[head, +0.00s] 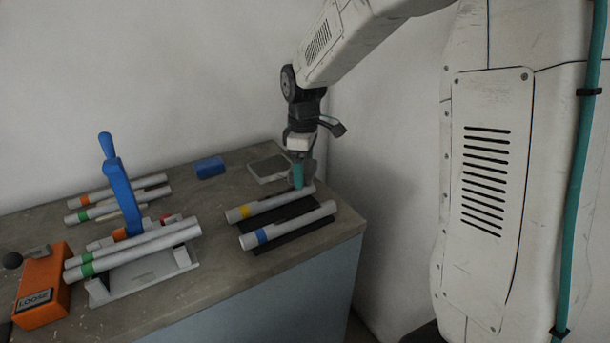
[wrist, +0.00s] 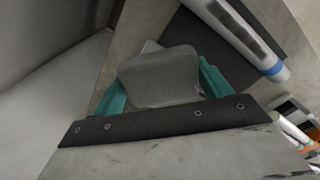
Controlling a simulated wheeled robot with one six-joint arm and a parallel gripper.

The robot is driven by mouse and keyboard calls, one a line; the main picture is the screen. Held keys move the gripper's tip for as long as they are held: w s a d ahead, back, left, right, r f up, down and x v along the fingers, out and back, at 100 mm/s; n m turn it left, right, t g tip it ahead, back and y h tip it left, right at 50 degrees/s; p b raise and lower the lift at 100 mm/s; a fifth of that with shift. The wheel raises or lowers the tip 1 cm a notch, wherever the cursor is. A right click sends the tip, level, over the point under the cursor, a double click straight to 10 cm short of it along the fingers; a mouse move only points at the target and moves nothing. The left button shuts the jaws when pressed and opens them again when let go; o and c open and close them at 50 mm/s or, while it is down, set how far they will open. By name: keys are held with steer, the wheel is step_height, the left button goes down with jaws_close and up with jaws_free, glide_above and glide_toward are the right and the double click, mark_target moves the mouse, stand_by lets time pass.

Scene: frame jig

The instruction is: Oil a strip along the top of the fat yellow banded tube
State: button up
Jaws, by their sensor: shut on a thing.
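The fat yellow-banded tube (head: 268,206) lies on a dark pad on the right part of the bench, its yellow band near the left end. My gripper (head: 299,177), with teal fingers, is over the tube's right end. In the wrist view my gripper (wrist: 162,88) is shut on a grey block-like pad (wrist: 160,77). The pad is low at the tube; whether it touches is hidden. The yellow band does not show in the wrist view.
A blue-banded tube (head: 288,225) lies parallel in front; the wrist view shows a dark strip along it (wrist: 238,28). A grey tray (head: 270,168) and blue block (head: 209,167) stand behind. Left are a clamp with blue handle (head: 119,185), more tubes and an orange LOOSE box (head: 42,285).

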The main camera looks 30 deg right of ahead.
steer(key=shift+r, duration=2.85)
steer(key=shift+s+a, duration=0.1)
